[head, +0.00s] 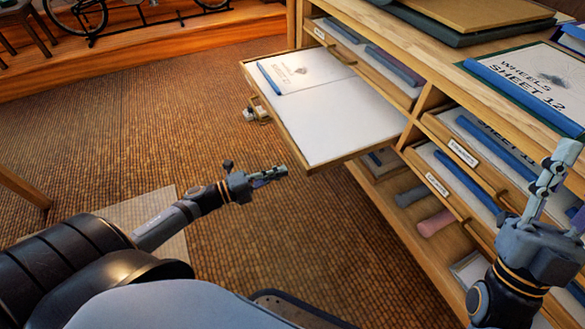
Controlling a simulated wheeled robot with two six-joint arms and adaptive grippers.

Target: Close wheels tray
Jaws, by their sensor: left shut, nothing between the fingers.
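The pulled-out tray (277,121) juts from the wooden cabinet toward the left in the head view. A sheet marked "WHEELS" (300,72) with a blue edge lies in its far part, and the near part is white and bare. A handle with a small label (257,113) is on the tray's outer front. My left gripper (277,174) is shut and empty, in front of the tray's near-left corner and apart from it. My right gripper (567,152) is at the right edge, by the cabinet front; its finger opening cannot be made out.
The cabinet (428,98) holds other trays at right, with labelled fronts (462,152) and rolls inside. On top lies a "WHEELS SHEET 12" board (530,85). Carpet (140,135) is open to the left. A bicycle stands on a wooden step (150,48) at the back.

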